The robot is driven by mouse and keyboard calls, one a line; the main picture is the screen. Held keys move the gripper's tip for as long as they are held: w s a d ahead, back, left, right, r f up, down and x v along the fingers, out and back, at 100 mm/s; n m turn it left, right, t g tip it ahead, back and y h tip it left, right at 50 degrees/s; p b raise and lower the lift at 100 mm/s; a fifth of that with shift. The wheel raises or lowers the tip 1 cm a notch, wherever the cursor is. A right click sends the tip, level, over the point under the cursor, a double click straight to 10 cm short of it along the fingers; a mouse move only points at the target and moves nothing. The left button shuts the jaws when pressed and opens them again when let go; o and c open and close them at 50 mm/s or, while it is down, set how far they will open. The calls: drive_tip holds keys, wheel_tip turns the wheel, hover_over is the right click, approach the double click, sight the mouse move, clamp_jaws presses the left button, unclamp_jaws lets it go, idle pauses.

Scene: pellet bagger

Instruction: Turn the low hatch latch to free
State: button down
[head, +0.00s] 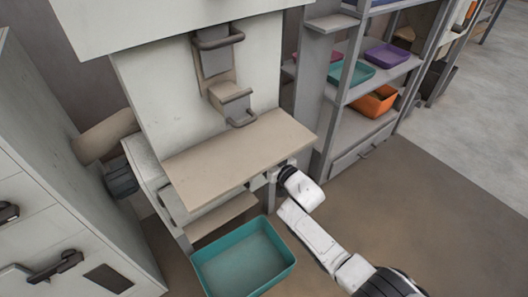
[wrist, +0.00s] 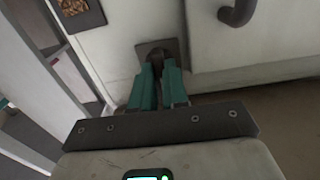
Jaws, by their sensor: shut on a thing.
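The low hatch latch (wrist: 157,56) is a small dark knob on a square dark plate (wrist: 172,46) on a pale panel in the wrist view. My gripper (wrist: 158,75) has its two teal fingers closed on the latch from both sides, hiding part of it. Which way the latch is turned is hard to tell. In the head view my white arm reaches in at the right end of the tan shelf (head: 240,158), which hides the latch there.
A dark handle (wrist: 239,12) is on the panel right of the latch. A small window with brown pellets (wrist: 72,10) is at upper left. A teal bin (head: 243,262) stands on the floor left of my arm. Shelving with bins (head: 374,101) stands at the right.

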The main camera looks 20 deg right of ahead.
drive_tip(key=shift+f, duration=0.15)
drive_tip(key=c, duration=1.1)
unclamp_jaws()
drive_tip(key=shift+c, duration=0.2)
drive_tip(key=p+v, duration=0.6)
drive_tip(key=v, duration=0.5)
drive_tip(key=shift+w, duration=0.1)
